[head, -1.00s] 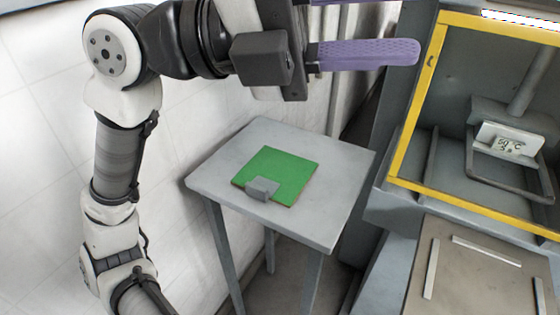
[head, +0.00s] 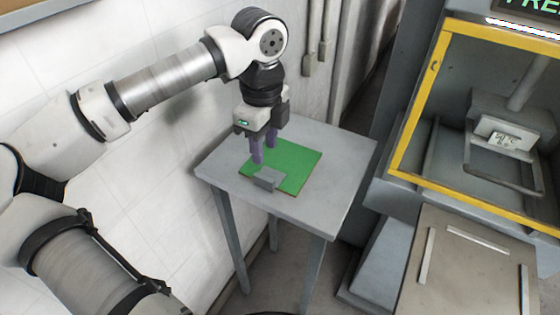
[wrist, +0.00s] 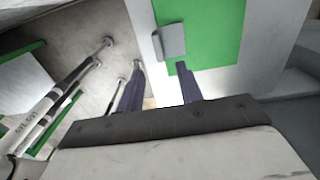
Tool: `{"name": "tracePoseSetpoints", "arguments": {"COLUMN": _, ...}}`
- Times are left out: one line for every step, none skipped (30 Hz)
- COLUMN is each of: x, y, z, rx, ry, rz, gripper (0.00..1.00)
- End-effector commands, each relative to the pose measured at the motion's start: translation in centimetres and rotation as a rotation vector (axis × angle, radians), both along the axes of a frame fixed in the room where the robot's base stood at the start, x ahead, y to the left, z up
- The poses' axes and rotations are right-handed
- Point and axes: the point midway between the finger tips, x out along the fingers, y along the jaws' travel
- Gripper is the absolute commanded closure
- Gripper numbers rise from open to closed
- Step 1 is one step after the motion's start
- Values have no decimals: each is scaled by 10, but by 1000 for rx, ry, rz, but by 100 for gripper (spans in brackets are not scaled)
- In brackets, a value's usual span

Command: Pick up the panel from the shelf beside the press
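The panel (head: 298,162) is a flat green square with a small grey block (head: 267,179) at its front edge. It lies flat on the small grey shelf table (head: 335,185) left of the press. In the wrist view the panel (wrist: 215,35) and its grey block (wrist: 171,42) are at the top. My gripper (head: 264,157) points down with purple fingers at the panel's back-left part. The fingers are apart with nothing between them, also in the wrist view (wrist: 160,67). I cannot tell whether the fingertips touch the panel.
The press (head: 415,120) with a yellow-framed opening stands at the right. A brown plate (head: 465,262) with pale strips is in front of it. A white wall (head: 110,60) runs close behind and left of the table. Grey pipes (head: 325,50) stand behind it.

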Motion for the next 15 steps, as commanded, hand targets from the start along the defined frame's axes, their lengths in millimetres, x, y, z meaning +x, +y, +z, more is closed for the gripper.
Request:
{"name": "tracePoseSetpoints", "arguments": {"x": -1, "y": 0, "z": -8, "rx": -2, "ry": 4, "rz": -2, "gripper": 64}}
{"name": "tracePoseSetpoints", "arguments": {"x": -1, "y": 0, "z": -13, "rx": -1, "ry": 3, "rz": -1, "gripper": 64}}
{"name": "tracePoseSetpoints", "arguments": {"x": -1, "y": 0, "z": -18, "rx": -2, "ry": 2, "rz": -1, "gripper": 64}}
{"name": "tracePoseSetpoints", "arguments": {"x": 0, "y": 0, "z": -21, "rx": -2, "ry": 2, "rz": -1, "gripper": 64}}
{"name": "tracePoseSetpoints", "arguments": {"x": 0, "y": 0, "z": -24, "rx": -2, "ry": 1, "rz": -1, "gripper": 64}}
{"name": "tracePoseSetpoints", "arguments": {"x": -1, "y": -1, "z": -27, "rx": -3, "ry": 1, "rz": -2, "gripper": 64}}
{"name": "tracePoseSetpoints", "arguments": {"x": -1, "y": -1, "z": -28, "rx": -3, "ry": 1, "rz": -2, "gripper": 64}}
{"name": "tracePoseSetpoints", "arguments": {"x": -1, "y": 0, "z": -30, "rx": -3, "ry": 1, "rz": -2, "gripper": 64}}
{"name": "tracePoseSetpoints", "arguments": {"x": -1, "y": 0, "z": -31, "rx": -3, "ry": 1, "rz": -2, "gripper": 64}}
{"name": "tracePoseSetpoints", "arguments": {"x": 0, "y": 0, "z": -33, "rx": -3, "ry": 1, "rz": -2, "gripper": 64}}
{"name": "tracePoseSetpoints", "arguments": {"x": -1, "y": 1, "z": -35, "rx": -3, "ry": 2, "rz": -2, "gripper": 64}}
{"name": "tracePoseSetpoints", "arguments": {"x": -1, "y": 1, "z": -39, "rx": -4, "ry": 4, "rz": -2, "gripper": 64}}
{"name": "tracePoseSetpoints", "arguments": {"x": -1, "y": 2, "z": -43, "rx": -4, "ry": 3, "rz": -3, "gripper": 64}}
{"name": "tracePoseSetpoints", "arguments": {"x": -2, "y": 3, "z": -47, "rx": -5, "ry": 4, "rz": -3, "gripper": 64}}
{"name": "tracePoseSetpoints", "arguments": {"x": -1, "y": 4, "z": -52, "rx": -5, "ry": 3, "rz": -3, "gripper": 64}}
